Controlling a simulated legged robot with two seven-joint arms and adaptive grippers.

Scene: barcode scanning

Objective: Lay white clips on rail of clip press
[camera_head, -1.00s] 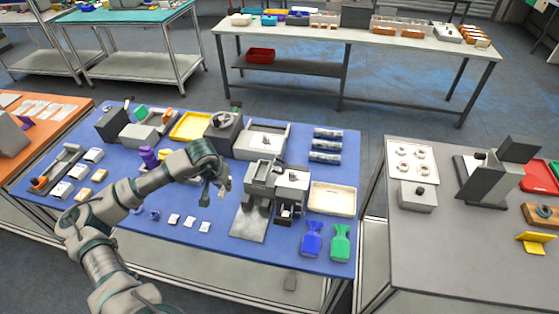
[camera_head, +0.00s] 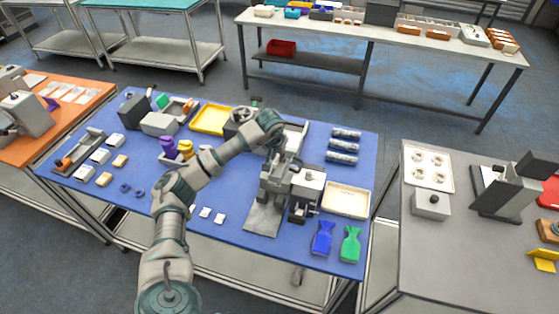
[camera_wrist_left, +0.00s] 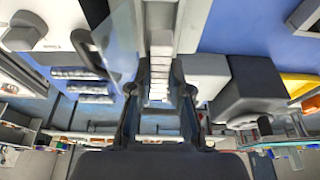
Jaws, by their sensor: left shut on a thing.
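A grey press (camera_head: 305,182) stands on the blue table, with a sloping metal plate at its front. My left gripper (camera_head: 278,158) points down close behind the press's upper part. In the left wrist view its two dark fingers (camera_wrist_left: 160,112) come together on something pale, probably a white clip, whose outline is hard to make out. A pale segmented strip (camera_wrist_left: 160,75) runs between the fingers there; I cannot tell whether it is the rail. Two loose white clips (camera_head: 205,212) (camera_head: 219,218) lie on the table's front part; my arm may hide another. My right gripper is out of view.
A cream tray (camera_head: 346,200) is right of the press, with a blue bag (camera_head: 322,240) and a green bag (camera_head: 351,245) in front. A yellow tray (camera_head: 212,119) and grey boxes (camera_head: 158,124) stand at the back left.

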